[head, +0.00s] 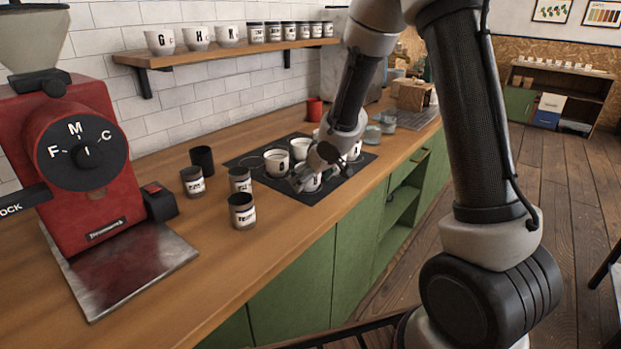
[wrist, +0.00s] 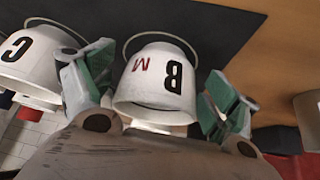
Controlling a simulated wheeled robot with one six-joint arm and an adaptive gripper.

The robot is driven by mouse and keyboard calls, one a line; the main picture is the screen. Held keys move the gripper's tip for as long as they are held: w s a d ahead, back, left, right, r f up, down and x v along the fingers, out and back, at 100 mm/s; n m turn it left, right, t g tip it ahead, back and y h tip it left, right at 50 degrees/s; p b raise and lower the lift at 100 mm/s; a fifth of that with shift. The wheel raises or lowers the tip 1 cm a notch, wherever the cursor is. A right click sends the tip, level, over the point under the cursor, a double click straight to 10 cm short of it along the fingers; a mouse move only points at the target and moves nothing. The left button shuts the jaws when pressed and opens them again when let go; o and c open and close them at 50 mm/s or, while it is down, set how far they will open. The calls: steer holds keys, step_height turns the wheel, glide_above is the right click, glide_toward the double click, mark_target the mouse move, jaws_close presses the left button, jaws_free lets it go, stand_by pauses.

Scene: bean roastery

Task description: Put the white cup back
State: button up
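In the wrist view a white cup (wrist: 155,85) marked with a black B and a red M sits between the two fingers of my gripper (wrist: 160,95). The fingers stand close on either side of it; small gaps seem to show, and firm contact is not clear. Another white cup (wrist: 35,60) marked C is just left of the left finger. In the head view my gripper (head: 308,178) is low over the black mat (head: 330,192), partly hiding a white cup (head: 313,183). Other white cups (head: 277,162) (head: 300,148) stand on the mat near it.
A wall shelf (head: 220,55) holds white cups (head: 160,42) lettered G, H and K and several labelled jars (head: 290,31). Labelled jars (head: 242,211) and a black cup (head: 202,160) stand left of the mat. A red grinder (head: 100,205) is at left, a red mug (head: 315,110) behind.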

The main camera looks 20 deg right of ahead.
steer(key=shift+r, duration=0.2)
steer(key=v, duration=1.2)
steer(key=s+d+r+m+t+h, duration=0.35)
steer(key=d+r+h, duration=0.25)
steer(key=d+r, duration=0.85)
steer(key=s+d+f+m+g, duration=0.1)
steer(key=s+d+g, duration=0.1)
steer(key=s, duration=0.6)
steer(key=s+d+f+m+g, duration=0.1)
steer(key=s+m+g, duration=0.1)
steer(key=s, duration=0.7)
steer(key=s+a+f+n+g+y, duration=0.1)
steer(key=s+a+f+y, duration=0.1)
steer(key=s+a, duration=0.3)
steer(key=shift+s+a+f+y, duration=0.25)
steer(key=shift+s+f+y, duration=0.15)
steer(key=shift+s+y, duration=0.5)
